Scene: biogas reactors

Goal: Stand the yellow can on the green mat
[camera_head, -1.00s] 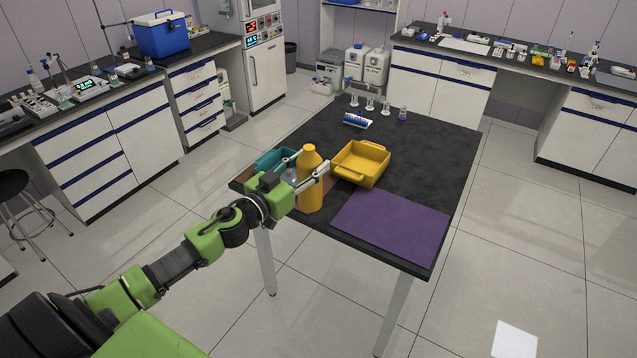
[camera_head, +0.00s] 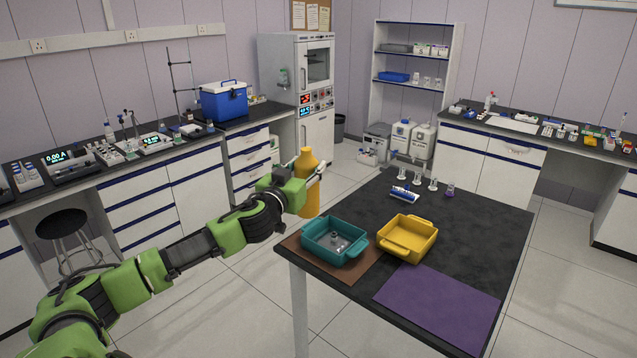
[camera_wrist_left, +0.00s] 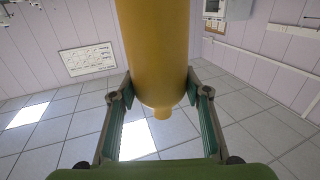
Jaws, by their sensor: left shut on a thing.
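The yellow can shows as a tall yellow-orange bottle (camera_head: 307,206) with a narrower neck, roughly upright. My left gripper (camera_head: 309,178) is shut around it and holds it up near the table's left edge. I cannot tell whether it is over the table top or beside it. In the left wrist view the bottle (camera_wrist_left: 155,50) fills the space between the fingers of the left gripper (camera_wrist_left: 160,95). I see no green mat. A purple mat (camera_head: 440,305) lies at the table's near right, and a brown mat (camera_head: 368,270) lies at the near left. My right gripper is not in view.
A teal tray (camera_head: 362,254) with a small grey thing inside stands on the brown mat. A yellow tray (camera_head: 428,244) stands right of it. A blue-and-white rack (camera_head: 404,194) and several small glass vessels stand at the table's back. The purple mat is bare.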

